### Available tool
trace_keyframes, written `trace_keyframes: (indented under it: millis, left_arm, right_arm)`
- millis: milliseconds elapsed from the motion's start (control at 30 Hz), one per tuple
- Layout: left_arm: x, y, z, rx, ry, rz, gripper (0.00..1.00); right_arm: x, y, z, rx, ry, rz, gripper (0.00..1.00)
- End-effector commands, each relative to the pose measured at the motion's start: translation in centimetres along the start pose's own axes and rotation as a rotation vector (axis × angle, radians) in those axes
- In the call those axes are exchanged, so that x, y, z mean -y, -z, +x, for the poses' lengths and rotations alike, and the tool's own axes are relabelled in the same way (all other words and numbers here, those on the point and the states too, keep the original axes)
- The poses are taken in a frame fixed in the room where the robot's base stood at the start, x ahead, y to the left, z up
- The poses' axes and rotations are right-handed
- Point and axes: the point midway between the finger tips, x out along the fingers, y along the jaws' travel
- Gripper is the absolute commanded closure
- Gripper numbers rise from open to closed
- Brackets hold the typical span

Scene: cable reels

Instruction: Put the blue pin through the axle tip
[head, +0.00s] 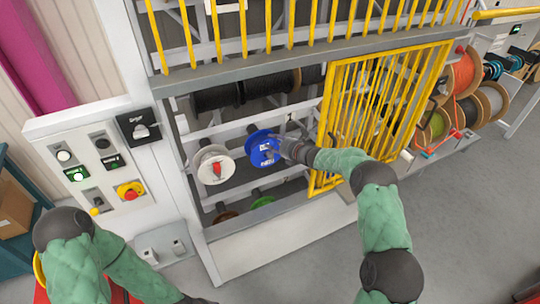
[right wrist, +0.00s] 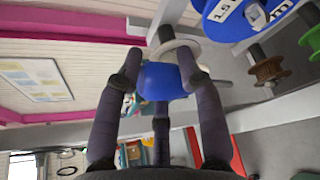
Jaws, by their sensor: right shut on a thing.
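My right gripper (head: 284,150) is in front of the rack, at the right side of the blue reel (head: 263,148). In the right wrist view its fingers (right wrist: 163,75) are closed around a smooth blue piece, the blue pin (right wrist: 163,84). A dark axle tip (right wrist: 166,34) and a pale ring (right wrist: 184,47) show just beyond the pin. I cannot tell whether the pin touches or enters the axle, as the fingers and pin hide that spot. The blue reel also shows in the right wrist view (right wrist: 240,14). My left arm is at the lower left, its gripper out of view.
A white reel (head: 212,165) with a red piece at its centre sits left of the blue reel. A yellow barred gate (head: 385,100) stands to the right, close to my right arm. A control panel (head: 100,160) is at the left. Open floor lies in front.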

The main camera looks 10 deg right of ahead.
Motion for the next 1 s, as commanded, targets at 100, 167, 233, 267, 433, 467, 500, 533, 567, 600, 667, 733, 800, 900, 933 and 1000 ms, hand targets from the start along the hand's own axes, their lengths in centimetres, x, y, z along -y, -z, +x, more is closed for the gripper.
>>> trace_keyframes:
  millis: [100,167,233,267,433,467,500,533,567,600,667,733,800,900,933,1000]
  left_arm:
    - [-0.1,0.0,-0.2,0.0,0.0,0.0,0.56]
    - [-0.1,0.0,-0.2,0.0,0.0,0.0,0.56]
    - [-0.1,0.0,-0.3,0.0,0.0,0.0,0.56]
    - [-0.1,0.0,-0.3,0.0,0.0,0.0,0.56]
    - [-0.2,0.0,-0.5,0.0,0.0,0.0,0.56]
    - [-0.2,0.0,-0.6,0.0,0.0,0.0,0.56]
    - [-0.2,0.0,-0.6,0.0,0.0,0.0,0.56]
    - [-0.2,0.0,-0.6,0.0,0.0,0.0,0.56]
    - [-0.2,0.0,-0.7,0.0,0.0,0.0,0.56]
    - [-0.3,0.0,-0.7,0.0,0.0,0.0,0.56]
    - [-0.3,0.0,-0.8,0.0,0.0,0.0,0.56]
    - [-0.3,0.0,-0.9,0.0,0.0,0.0,0.56]
    - [-0.3,0.0,-1.0,0.0,0.0,0.0,0.56]
    - [-0.4,0.0,-1.1,0.0,0.0,0.0,0.56]
    - [-0.4,0.0,-1.1,0.0,0.0,0.0,0.56]
    - [-0.4,0.0,-1.2,0.0,0.0,0.0,0.56]
  right_arm:
    - [0.1,-0.4,0.4,0.001,0.0,-0.002,1.0]
    - [0.2,-0.5,0.6,0.0,0.0,-0.001,1.0]
    - [0.3,-0.6,0.8,0.0,0.0,-0.001,1.0]
    - [0.3,-0.7,0.9,0.0,0.0,-0.001,1.0]
    - [0.5,-1.1,1.5,0.001,0.001,-0.001,1.0]
    - [0.6,-1.1,1.6,0.0,0.0,-0.001,1.0]
    - [0.7,-1.2,1.8,0.0,0.0,-0.001,1.0]
    - [0.7,-1.4,1.8,0.001,0.0,-0.001,1.0]
    - [0.7,-1.5,1.9,0.001,0.0,-0.001,1.0]
    - [0.8,-1.6,2.1,0.001,0.0,-0.001,1.0]
    - [0.9,-1.6,2.3,0.0,0.0,-0.001,1.0]
    - [0.9,-1.9,2.5,0.001,0.0,-0.001,1.0]
    - [1.0,-2.0,2.8,0.0,0.0,-0.001,1.0]
    - [1.2,-2.2,3.1,0.001,0.0,-0.001,1.0]
    - [1.2,-2.3,3.2,0.001,0.0,0.0,1.0]
    - [1.3,-2.5,3.4,0.001,0.001,-0.002,1.0]
